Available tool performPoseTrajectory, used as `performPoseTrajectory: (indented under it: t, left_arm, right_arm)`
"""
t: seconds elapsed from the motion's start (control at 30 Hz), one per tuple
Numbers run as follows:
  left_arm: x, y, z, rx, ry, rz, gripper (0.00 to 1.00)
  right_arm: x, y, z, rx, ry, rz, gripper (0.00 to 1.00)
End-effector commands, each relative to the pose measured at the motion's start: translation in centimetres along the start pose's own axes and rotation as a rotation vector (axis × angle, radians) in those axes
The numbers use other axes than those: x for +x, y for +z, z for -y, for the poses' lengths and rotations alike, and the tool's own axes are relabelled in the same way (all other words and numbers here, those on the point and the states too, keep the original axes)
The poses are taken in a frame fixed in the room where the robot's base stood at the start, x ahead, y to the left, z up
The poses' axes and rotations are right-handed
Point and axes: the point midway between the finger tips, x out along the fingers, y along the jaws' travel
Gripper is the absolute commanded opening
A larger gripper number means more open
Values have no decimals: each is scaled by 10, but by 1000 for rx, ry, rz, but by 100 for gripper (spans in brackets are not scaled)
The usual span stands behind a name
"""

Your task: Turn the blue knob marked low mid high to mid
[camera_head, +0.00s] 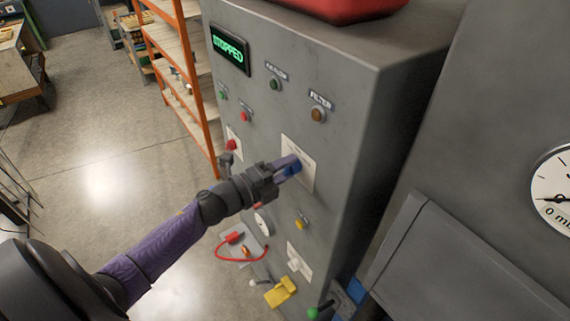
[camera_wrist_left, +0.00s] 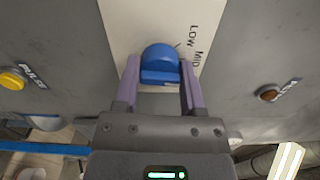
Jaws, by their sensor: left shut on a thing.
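The blue knob (camera_head: 292,171) sits on a pale label plate (camera_head: 301,150) on the front of the grey cabinet. In the left wrist view the knob (camera_wrist_left: 160,60) lies between the two purple fingers of my left gripper (camera_wrist_left: 159,70), which is shut on it. The words LOW and MID (camera_wrist_left: 197,48) show on the plate to the right of the knob; the word high cannot be seen. Which mark the knob points to is not clear. My left gripper (camera_head: 290,167) also reaches the knob in the head view. My right gripper is not in view.
The cabinet carries a green STOPPED display (camera_head: 230,49), a brown button (camera_head: 318,114), a red button (camera_head: 232,145) and a yellow button (camera_head: 301,222). A yellow thing (camera_head: 281,292) and a red cable (camera_head: 245,259) are lower down. An orange shelf (camera_head: 190,90) stands behind on the left.

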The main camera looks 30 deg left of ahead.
Motion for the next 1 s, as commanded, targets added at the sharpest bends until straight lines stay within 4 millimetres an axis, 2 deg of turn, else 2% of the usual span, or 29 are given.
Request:
performPoseTrajectory:
  t: [0.3,0.77,0.8,0.93,1.0]
  left_arm:
    - [0,0,0,-87,1,1,0]
    - [0,0,-1,-99,1,1,0]
    - [0,0,-1,-99,1,1,58]
    - [0,0,0,-98,1,0,85]
    - [0,0,0,-98,1,0,87]
  right_arm:
    - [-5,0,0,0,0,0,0]
    - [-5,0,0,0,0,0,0]
    - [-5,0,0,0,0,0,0]
    - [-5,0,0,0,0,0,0]
    - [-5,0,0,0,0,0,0]
